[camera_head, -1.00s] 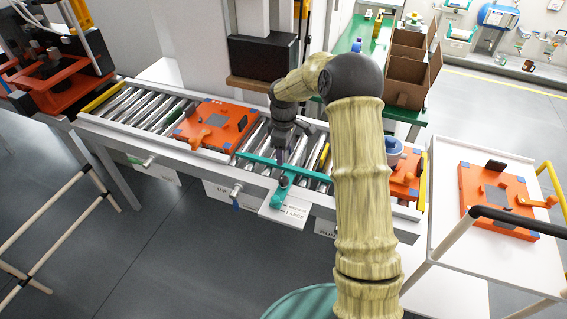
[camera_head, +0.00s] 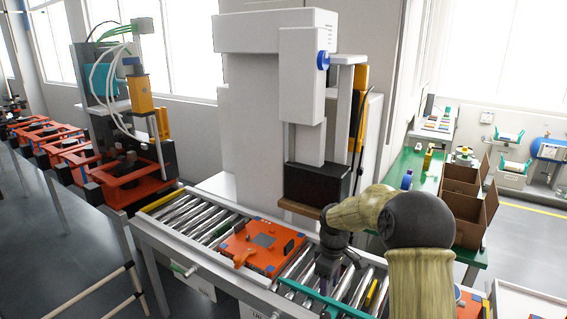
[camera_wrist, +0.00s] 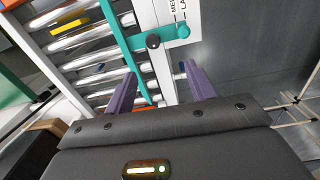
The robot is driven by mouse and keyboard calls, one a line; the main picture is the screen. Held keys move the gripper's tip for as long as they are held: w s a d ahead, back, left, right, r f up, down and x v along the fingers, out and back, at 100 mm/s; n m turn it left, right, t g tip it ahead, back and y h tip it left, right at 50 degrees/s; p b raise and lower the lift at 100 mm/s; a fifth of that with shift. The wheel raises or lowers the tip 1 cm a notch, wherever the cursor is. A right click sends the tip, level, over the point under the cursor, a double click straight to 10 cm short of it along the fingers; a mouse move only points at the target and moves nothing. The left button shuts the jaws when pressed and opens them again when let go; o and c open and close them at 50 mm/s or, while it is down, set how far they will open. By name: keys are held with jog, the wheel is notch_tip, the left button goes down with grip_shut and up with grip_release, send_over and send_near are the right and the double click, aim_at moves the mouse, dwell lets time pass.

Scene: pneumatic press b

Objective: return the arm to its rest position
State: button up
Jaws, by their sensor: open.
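My arm reaches over the roller conveyor (camera_head: 190,222) with my gripper (camera_head: 325,284) pointing down near a teal bar (camera_head: 308,296) on its front side. In the wrist view my gripper (camera_wrist: 160,72) shows two purple fingers, apart with nothing held between them. Beyond the fingertips are the teal bar (camera_wrist: 119,34) and a teal lever with a black knob (camera_wrist: 152,41). The knob lies past the fingers, apart from them. The lever is outside the head view's lower edge.
An orange fixture plate (camera_head: 262,246) lies on the rollers left of my gripper. The press (camera_head: 305,90) stands behind, with a dark block (camera_head: 316,180) above the conveyor. Brown boxes (camera_head: 463,205) sit on a green table at the right.

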jog(key=s+r+m+t+p, duration=0.1)
jog(key=s+r+m, duration=0.4)
jog(key=s, duration=0.7)
jog(key=s+r+m+t+p, duration=0.1)
jog(key=s+r+m+p, duration=0.3)
jog(key=s, duration=0.9)
jog(key=shift+d+r+m, duration=0.3)
jog(key=shift+r+m, duration=0.2)
jog(key=shift+m, duration=0.5)
